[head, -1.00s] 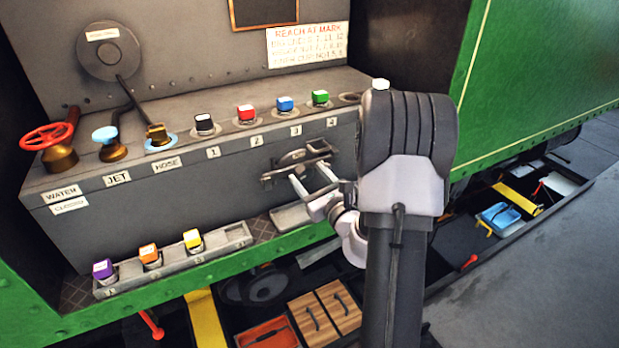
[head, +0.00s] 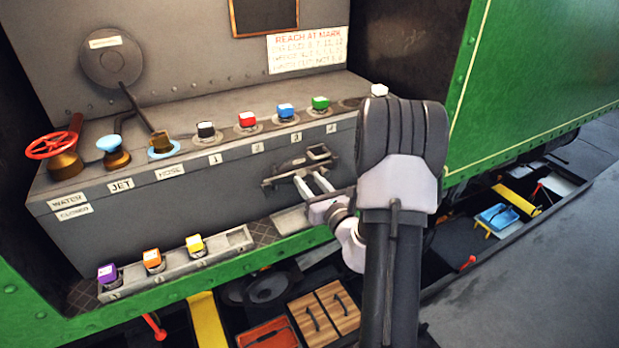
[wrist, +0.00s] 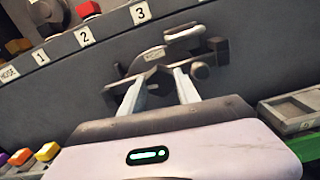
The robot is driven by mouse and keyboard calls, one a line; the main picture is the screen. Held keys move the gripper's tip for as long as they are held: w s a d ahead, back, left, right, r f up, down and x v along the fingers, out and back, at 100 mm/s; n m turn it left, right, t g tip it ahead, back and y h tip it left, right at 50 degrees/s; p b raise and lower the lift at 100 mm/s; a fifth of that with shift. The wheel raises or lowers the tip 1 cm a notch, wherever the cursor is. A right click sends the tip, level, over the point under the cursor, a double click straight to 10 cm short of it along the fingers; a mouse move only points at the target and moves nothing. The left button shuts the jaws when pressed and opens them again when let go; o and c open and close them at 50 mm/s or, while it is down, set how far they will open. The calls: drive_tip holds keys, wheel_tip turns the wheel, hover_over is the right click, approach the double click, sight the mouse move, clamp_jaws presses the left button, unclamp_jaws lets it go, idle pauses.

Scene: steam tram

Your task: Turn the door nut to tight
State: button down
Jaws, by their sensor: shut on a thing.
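The door fitting (head: 292,168) is a dark metal latch with a bar on the grey bench front, right of centre in the head view. The wrist view shows its curved arm with a small pale label (wrist: 154,54) and a pale-edged handle (wrist: 184,32). My gripper (head: 311,181) reaches to this fitting with its two pale fingers. In the wrist view the fingers (wrist: 158,80) stand on either side of the dark door nut (wrist: 158,72), shut on it. The nut is small and partly hidden, so its exact angle cannot be told.
Numbered coloured knobs, such as the red one (head: 247,120), line the bench top. The red water wheel (head: 50,145) is at left. A low tray (head: 238,237) with purple, orange and yellow knobs lies below. A green edge (head: 265,258) runs along the front.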

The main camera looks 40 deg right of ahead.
drive_tip(key=m+p, duration=0.4)
drive_tip(key=shift+d+r+m, duration=0.1)
drive_tip(key=shift+r+m, duration=0.05)
drive_tip(key=shift+m, duration=0.15)
drive_tip(key=m+p, duration=0.4)
drive_tip(key=shift+m, duration=0.3)
drive_tip(key=m+p, duration=0.1)
drive_tip(key=m, duration=0.1)
drive_tip(key=m+p, duration=0.2)
drive_tip(key=shift+s+d+f, duration=0.1)
drive_tip(key=shift+f, duration=0.1)
drive_tip(key=shift+f+m+p, duration=0.15)
drive_tip(key=shift+m+p, duration=1)
drive_tip(key=shift+m, duration=0.85)
drive_tip(key=c, duration=0.9)
unclamp_jaws()
